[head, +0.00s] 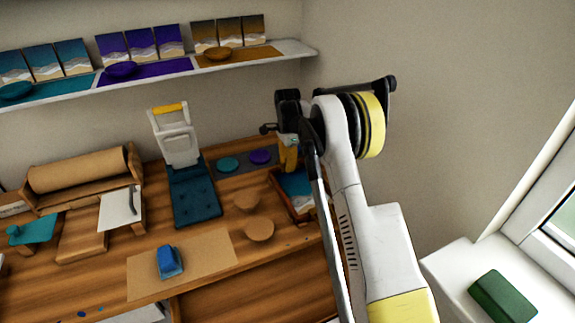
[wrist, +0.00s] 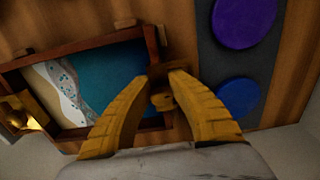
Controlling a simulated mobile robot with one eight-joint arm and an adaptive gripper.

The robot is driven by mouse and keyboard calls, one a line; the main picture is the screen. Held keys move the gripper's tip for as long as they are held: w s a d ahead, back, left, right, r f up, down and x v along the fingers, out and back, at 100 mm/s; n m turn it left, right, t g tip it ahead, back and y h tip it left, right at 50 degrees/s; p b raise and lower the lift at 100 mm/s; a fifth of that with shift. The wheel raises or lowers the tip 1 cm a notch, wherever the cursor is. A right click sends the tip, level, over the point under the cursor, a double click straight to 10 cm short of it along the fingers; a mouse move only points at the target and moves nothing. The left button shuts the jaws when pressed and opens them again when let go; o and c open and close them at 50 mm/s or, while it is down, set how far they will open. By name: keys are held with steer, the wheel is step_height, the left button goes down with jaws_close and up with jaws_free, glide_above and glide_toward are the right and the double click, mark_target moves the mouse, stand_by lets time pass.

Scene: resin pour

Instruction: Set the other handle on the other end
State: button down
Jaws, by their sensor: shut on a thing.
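The tray with a wooden rim (wrist: 95,48) holds a teal, white and sand-coloured pour. In the head view the tray (head: 296,200) lies at the right of the bench, partly hidden by my arm. A brass-coloured handle (wrist: 22,112) is at the tray's left end in the wrist view. My gripper (wrist: 167,72) is at the tray's opposite end, its yellow fingers closed on a small dark handle (wrist: 162,100), mostly hidden between them. I cannot tell whether this handle touches the rim. In the head view my gripper (head: 289,158) is above the tray's far end.
A dark mat (wrist: 218,65) with purple (wrist: 245,20) and blue (wrist: 238,97) discs lies beside my gripper. A teal pad with a white press (head: 178,140) stands left. The shelf (head: 300,48) is above.

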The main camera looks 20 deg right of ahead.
stand_by(0.3)
steer(key=c, duration=1.2)
jaws_free()
steer(key=shift+c, duration=0.2)
steer(key=shift+r+p, duration=2.25)
steer(key=shift+r, duration=1.75)
